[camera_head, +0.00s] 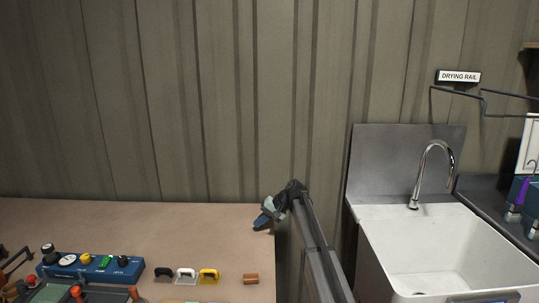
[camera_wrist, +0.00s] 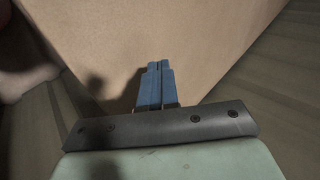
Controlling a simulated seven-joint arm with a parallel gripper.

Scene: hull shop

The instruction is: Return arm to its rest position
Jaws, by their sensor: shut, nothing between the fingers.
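My gripper (camera_head: 261,221) shows in the camera_head view at the right end of the workbench (camera_head: 190,232), near its back corner. In the camera_wrist view its two blue fingers (camera_wrist: 158,66) are together with nothing between them. The tan bench top (camera_wrist: 150,32) lies beyond the fingertips, and its edges converge below them. My arm reaches up from the bottom of the camera_head view, between the bench and the sink. I cannot tell the exact height of the fingertips over the bench.
A white sink (camera_head: 440,250) with a tap (camera_head: 433,168) stands right of my arm. On the bench's front are a blue control box (camera_head: 92,267), black, white and yellow handled pieces (camera_head: 187,274) and a brown block (camera_head: 251,279). A drying rail (camera_head: 485,98) hangs upper right. The bench's back middle is clear.

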